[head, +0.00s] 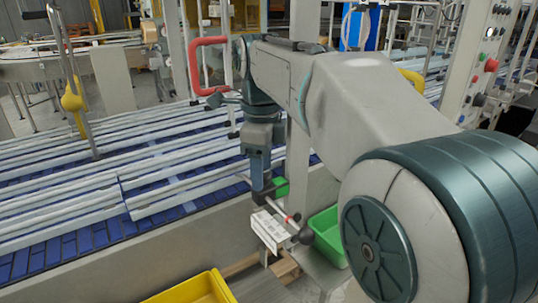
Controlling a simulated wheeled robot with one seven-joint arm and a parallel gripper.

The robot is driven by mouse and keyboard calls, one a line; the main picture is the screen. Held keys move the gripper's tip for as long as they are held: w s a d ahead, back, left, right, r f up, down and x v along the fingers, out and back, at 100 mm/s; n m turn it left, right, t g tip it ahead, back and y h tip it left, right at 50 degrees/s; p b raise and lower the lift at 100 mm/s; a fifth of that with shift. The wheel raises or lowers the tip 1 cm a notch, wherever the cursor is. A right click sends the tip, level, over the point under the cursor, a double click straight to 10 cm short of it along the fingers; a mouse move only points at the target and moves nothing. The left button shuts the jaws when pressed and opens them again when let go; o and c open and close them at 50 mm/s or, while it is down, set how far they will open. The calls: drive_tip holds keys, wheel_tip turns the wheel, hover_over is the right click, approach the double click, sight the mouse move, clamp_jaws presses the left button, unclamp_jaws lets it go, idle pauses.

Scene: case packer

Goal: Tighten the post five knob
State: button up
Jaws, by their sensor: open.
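My gripper (262,194) hangs down from my arm near the middle of the view. It is open, and its fingers are small and partly overlapped in this view. Just below it, a metal rod with a red ring ends in a round dark knob (305,236), beside a white labelled block (269,230). Whether the fingers touch the rod cannot be told. Another dark knob (215,100) sits on a post left of my arm. No post number can be read, so I cannot tell which knob is post five's.
A blue conveyor (95,238) with pale rails fills the left. A yellow bin (195,290) and a green bin (328,240) stand low in front. A red handle (192,65) stands behind my arm. A control panel (483,65) is at right.

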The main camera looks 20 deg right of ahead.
wheel_tip(320, 180, up, 14)
drive_tip(key=p, duration=0.1)
drive_tip(key=shift+f, duration=0.15)
idle(0.3)
